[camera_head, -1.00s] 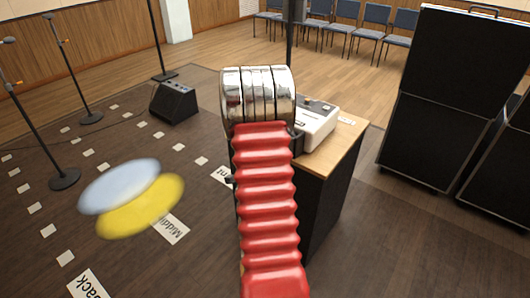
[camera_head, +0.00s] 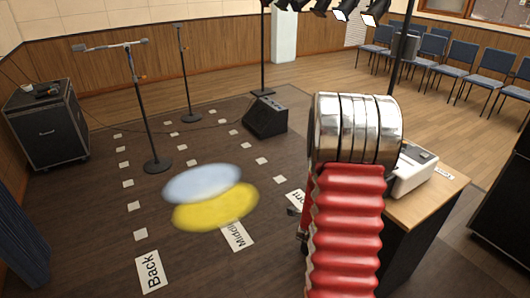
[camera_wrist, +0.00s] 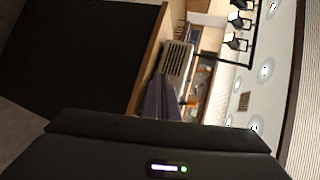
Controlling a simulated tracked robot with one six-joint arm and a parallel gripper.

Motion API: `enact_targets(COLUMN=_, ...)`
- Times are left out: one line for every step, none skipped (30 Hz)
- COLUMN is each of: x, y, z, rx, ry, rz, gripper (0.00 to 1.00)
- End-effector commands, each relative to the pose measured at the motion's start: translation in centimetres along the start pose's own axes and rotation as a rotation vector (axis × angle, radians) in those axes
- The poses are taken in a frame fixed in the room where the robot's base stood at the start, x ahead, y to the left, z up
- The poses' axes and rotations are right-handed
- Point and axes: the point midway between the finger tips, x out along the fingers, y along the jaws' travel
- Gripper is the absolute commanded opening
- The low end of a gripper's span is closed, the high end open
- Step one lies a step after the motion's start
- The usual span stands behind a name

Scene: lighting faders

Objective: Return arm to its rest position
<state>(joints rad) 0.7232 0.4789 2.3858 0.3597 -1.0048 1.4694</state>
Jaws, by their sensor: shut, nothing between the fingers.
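My arm stands up in the right half of the head view, with red ribbed bellows and a chrome ringed joint above them. My gripper is mostly hidden behind the arm in the head view. In the wrist view my gripper (camera_wrist: 163,82) shows as shut, tapered grey fingers beyond its dark body, with nothing held. A white lighting console (camera_head: 412,168) sits on a wooden-topped desk (camera_head: 430,203), partly hidden by my arm; its faders are too small to read.
Floor labels, including one reading Back (camera_head: 151,271), and blurred blue (camera_head: 202,182) and yellow (camera_head: 215,208) light spots show. Microphone stands (camera_head: 150,120), a floor monitor (camera_head: 265,117), an equipment case (camera_head: 46,125) and blue chairs (camera_head: 478,58) stand around. Open floor lies left of my arm.

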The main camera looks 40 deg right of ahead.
Motion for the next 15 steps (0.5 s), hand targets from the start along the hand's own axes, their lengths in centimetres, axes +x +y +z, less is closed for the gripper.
enact_targets(x=0.0, y=0.0, z=0.0, rx=0.0, ry=0.0, rz=0.0, gripper=0.0)
enact_targets(x=0.0, y=0.0, z=0.0, rx=0.0, ry=0.0, rz=0.0, gripper=0.0)
enact_targets(x=0.0, y=0.0, z=0.0, rx=0.0, ry=0.0, rz=0.0, gripper=0.0)
enact_targets(x=0.0, y=0.0, z=0.0, rx=0.0, ry=-0.001, rz=0.0, gripper=0.0)
enact_targets(x=0.0, y=0.0, z=0.0, rx=-0.001, ry=-0.001, rz=0.0, gripper=0.0)
enact_targets(x=0.0, y=0.0, z=0.0, rx=-0.004, ry=-0.001, rz=0.0, gripper=0.0)
enact_targets(x=0.0, y=0.0, z=0.0, rx=-0.01, ry=-0.001, rz=0.0, gripper=0.0)
enact_targets(x=0.0, y=0.0, z=0.0, rx=-0.017, ry=-0.001, rz=0.001, gripper=0.0)
enact_targets(x=0.0, y=0.2, z=0.1, rx=-0.034, ry=-0.002, rz=0.006, gripper=0.0)
enact_targets(x=0.0, y=0.4, z=0.1, rx=-0.052, ry=-0.004, rz=0.017, gripper=0.0)
enact_targets(x=0.0, y=0.8, z=0.2, rx=-0.074, ry=-0.007, rz=0.032, gripper=0.0)
enact_targets(x=-0.1, y=1.6, z=0.3, rx=-0.11, ry=-0.013, rz=0.061, gripper=0.0)
enact_targets(x=-0.1, y=2.2, z=0.4, rx=-0.14, ry=-0.021, rz=0.088, gripper=0.0)
enact_targets(x=-0.2, y=3.0, z=0.6, rx=-0.173, ry=-0.031, rz=0.118, gripper=0.0)
enact_targets(x=-0.4, y=4.2, z=0.8, rx=-0.221, ry=-0.048, rz=0.16, gripper=0.0)
